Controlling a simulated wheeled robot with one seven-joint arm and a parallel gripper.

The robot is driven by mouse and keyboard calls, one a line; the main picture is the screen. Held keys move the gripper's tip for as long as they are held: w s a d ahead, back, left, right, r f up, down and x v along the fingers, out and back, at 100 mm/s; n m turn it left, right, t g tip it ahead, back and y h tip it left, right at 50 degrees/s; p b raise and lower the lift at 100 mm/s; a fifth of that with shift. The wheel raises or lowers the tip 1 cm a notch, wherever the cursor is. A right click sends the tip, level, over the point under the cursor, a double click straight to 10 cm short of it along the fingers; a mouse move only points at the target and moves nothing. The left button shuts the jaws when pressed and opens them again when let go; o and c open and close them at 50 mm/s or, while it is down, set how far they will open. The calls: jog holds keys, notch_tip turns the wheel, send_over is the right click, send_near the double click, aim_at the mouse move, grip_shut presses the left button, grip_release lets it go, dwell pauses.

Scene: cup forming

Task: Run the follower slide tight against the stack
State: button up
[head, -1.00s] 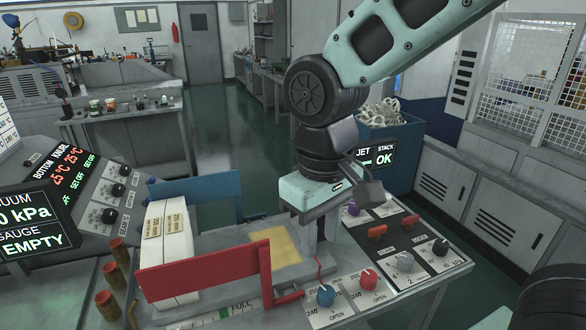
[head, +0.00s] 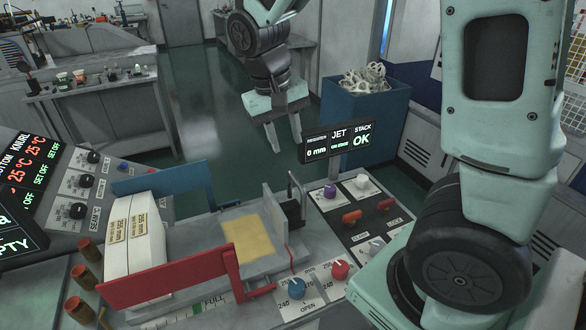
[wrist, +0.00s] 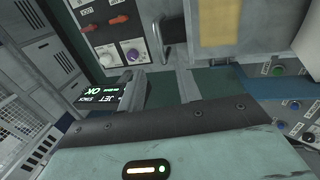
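A stack of white blanks with tan labels (head: 147,251) stands at the left end of the feed bed, between a blue side plate (head: 190,178) and a red side plate (head: 165,284). What looks like the follower slide is the grey upright plate (head: 276,217) with a dark block and thin rod at the right end. A wide gap with a yellow pad (head: 248,237) lies between it and the stack. My gripper (head: 284,148) hangs behind the bed, fingers down, open and empty, clear of the slide. The wrist view shows its two parted fingers (wrist: 161,84).
A sign (head: 337,143) reads "0 mm" and "STACK OK". Knobs and orange switches (head: 352,217) cover the panel right of the bed. A blue bin (head: 366,115) of pale scrap stands behind. Several brown cylinders (head: 83,277) stand at the left. Open floor lies behind the bed.

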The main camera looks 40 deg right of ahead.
aim_at(296, 179)
jog(key=f, duration=0.3)
jog(key=d+f+p, duration=0.1)
jog(key=f, duration=0.2)
jog(key=d+f, duration=0.1)
jog(key=f, duration=0.3)
jog(key=shift+s, duration=0.3)
grip_shut()
